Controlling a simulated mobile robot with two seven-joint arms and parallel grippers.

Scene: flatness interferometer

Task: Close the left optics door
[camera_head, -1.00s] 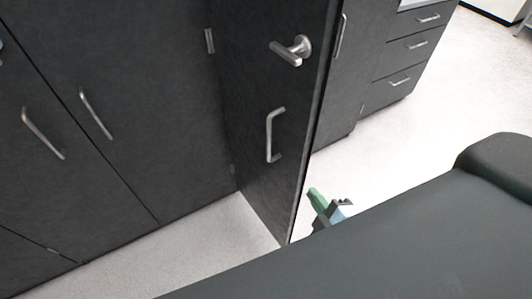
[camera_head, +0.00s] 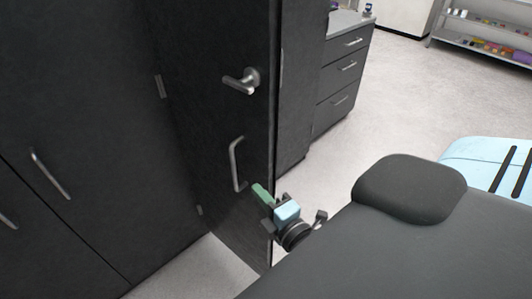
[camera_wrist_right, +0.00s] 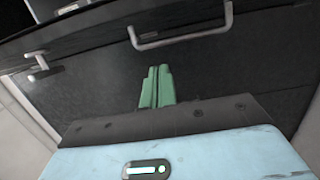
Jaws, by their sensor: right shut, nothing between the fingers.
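A dark door (camera_head: 215,125) stands open, swung out from the cabinet front, with a lever handle (camera_head: 241,81) above and a bar pull (camera_head: 236,165) below. I cannot tell from the frames if it is the left optics door. My right gripper (camera_head: 260,192) is shut and empty, with its green fingers just below and right of the bar pull. In the right wrist view, the shut fingers (camera_wrist_right: 157,88) point at the dark door face (camera_wrist_right: 90,85), below the bar pull (camera_wrist_right: 180,40). Whether they touch the door I cannot tell. My left gripper is not in view.
Dark cabinet doors (camera_head: 95,130) with bar pulls fill the left. A drawer unit (camera_head: 340,80) stands beyond the open door. A shelf rack (camera_head: 480,40) stands at the far right. The pale floor (camera_head: 400,110) between them is clear.

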